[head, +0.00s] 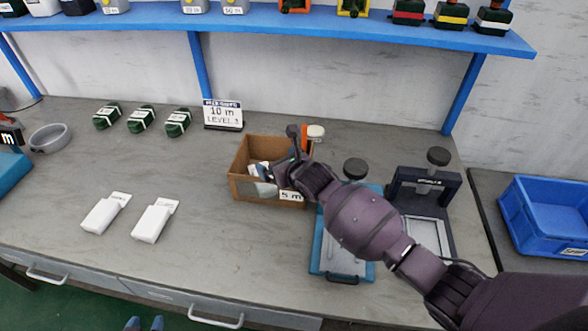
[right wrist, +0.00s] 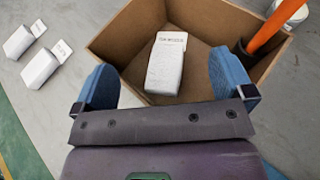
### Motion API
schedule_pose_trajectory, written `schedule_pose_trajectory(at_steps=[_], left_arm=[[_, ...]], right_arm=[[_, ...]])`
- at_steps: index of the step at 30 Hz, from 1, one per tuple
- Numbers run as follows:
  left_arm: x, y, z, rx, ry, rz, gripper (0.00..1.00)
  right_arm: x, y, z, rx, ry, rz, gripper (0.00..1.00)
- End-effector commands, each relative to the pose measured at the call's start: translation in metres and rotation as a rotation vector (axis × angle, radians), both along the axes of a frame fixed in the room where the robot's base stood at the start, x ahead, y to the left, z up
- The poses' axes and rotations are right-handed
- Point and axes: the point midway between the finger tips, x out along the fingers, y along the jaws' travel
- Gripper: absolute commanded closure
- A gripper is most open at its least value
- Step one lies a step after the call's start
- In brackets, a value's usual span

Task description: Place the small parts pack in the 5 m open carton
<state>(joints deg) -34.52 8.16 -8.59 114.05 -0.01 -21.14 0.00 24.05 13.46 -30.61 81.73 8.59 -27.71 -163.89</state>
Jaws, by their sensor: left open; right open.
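The open carton (head: 243,188), brown and labelled 5 m, stands mid-table; its walls also show in the right wrist view (right wrist: 118,42). A white small parts pack (right wrist: 165,68) with a printed tab lies on the carton floor. My right gripper (head: 278,170) is over the carton. In the right wrist view its blue fingers are open, one each side of the pack and apart from it. In the head view the arm partly hides the carton's inside. My left gripper (head: 144,323) shows only two blue fingertips at the bottom edge, spread and empty.
Two more white packs (head: 103,213) (head: 154,221) lie left of the carton. A 10 m sign (head: 223,115) and green bundles (head: 141,119) stand behind. A blue fixture (head: 325,258) and a dark fixture (head: 440,190) stand right of the carton. A blue bin (head: 545,218) is far right.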

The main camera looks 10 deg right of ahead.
Motion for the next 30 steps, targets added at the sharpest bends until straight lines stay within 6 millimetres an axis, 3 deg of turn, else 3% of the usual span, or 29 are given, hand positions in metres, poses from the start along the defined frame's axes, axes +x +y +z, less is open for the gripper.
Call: schedule_pose_trajectory(at_steps=[18,30], left_arm=[[0.005,0.000,0.015,0.000,-0.013,-0.002,0.57],[0.000,0.000,0.014,0.000,-0.003,0.001,0.57]], right_arm=[[-0.078,-0.041,0.036,-0.003,-0.001,0.000,0.01],[-0.092,-0.047,0.042,0.000,0.001,0.000,0.01]])
